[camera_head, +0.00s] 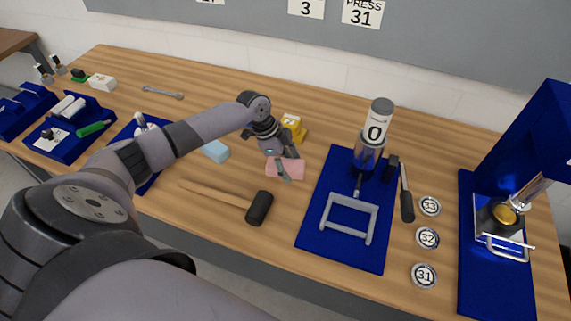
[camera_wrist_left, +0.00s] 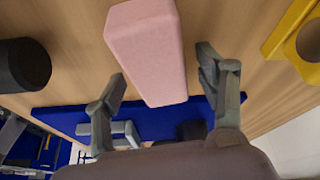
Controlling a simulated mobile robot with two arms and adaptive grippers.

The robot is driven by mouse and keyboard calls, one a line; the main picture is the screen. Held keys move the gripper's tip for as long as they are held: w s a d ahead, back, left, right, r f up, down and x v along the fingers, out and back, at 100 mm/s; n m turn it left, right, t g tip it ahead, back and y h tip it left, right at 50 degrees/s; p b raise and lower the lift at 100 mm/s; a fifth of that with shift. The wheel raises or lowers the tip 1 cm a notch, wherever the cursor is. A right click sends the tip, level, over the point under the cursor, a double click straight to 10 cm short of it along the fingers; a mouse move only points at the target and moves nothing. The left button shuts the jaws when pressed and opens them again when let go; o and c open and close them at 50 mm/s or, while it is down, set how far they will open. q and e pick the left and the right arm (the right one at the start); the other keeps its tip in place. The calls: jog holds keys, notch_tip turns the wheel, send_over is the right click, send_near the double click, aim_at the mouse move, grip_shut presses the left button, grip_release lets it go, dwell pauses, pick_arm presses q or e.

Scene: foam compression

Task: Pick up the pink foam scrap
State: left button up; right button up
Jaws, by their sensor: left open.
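The pink foam scrap (camera_head: 293,168) is a flat pink block lying on the wooden table in the middle of the head view. In the left wrist view, the pink foam scrap (camera_wrist_left: 147,45) shows large, with its near end between the fingers. My left gripper (camera_head: 290,153) is low over the scrap, and one finger covers part of it in the head view. In the left wrist view, my left gripper (camera_wrist_left: 160,66) is open, with one finger on each side of the scrap and a gap to it. My right gripper is not in view.
A black-headed mallet (camera_head: 259,208) lies in front of the scrap. A yellow block (camera_head: 292,126) stands behind it, and a light blue block (camera_head: 215,151) lies to the left. A blue mat (camera_head: 312,236) with a press-like device is to the right. Bare table surrounds the scrap.

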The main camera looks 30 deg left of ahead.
pick_arm(q)
jog(key=shift+f, duration=0.25)
dwell(0.3)
jog(key=shift+c, duration=0.5)
jog(key=c, duration=0.8)
